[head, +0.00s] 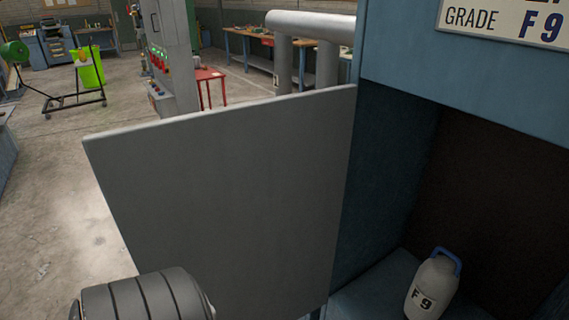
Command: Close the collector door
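The collector door (230,200) is a flat grey panel that stands wide open, swung out to the left of the blue collector cabinet (455,75). Its right edge meets the cabinet's left front edge. Inside the open cabinet stands a pale container (432,285) with a blue handle and the marking F 9. A sign above the opening reads GRADE F 9. A dark grey rounded arm part of mine shows at the bottom left, in front of the door's lower edge. Neither gripper's fingers are in view, and I cannot tell whether the arm touches the door.
A grey control cabinet with coloured buttons (165,70), a red table (208,77) and a wooden workbench (250,40) stand behind the door. Thick grey pipes (310,25) rise beside the collector. The concrete floor (45,190) to the left of the door is clear.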

